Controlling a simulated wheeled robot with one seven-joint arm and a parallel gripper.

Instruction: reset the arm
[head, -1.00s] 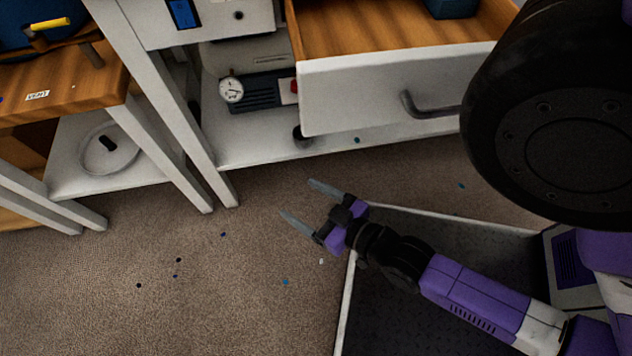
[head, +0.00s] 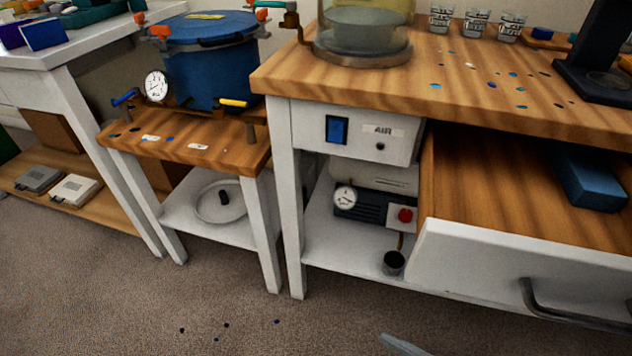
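Only one pale grey finger of my gripper (head: 403,345) shows, at the bottom edge of the head view, right of the middle. It is over the carpet in front of the bench. The other finger and the rest of my arm are out of the frame, so I cannot tell the opening or whether anything is held.
The bench drawer (head: 530,275) is pulled open at right, with a dark blue box (head: 590,180) in it. A blue pressure pot (head: 208,62) stands on the small wooden-topped table (head: 190,152). The carpet (head: 130,290) in front is clear except for small specks.

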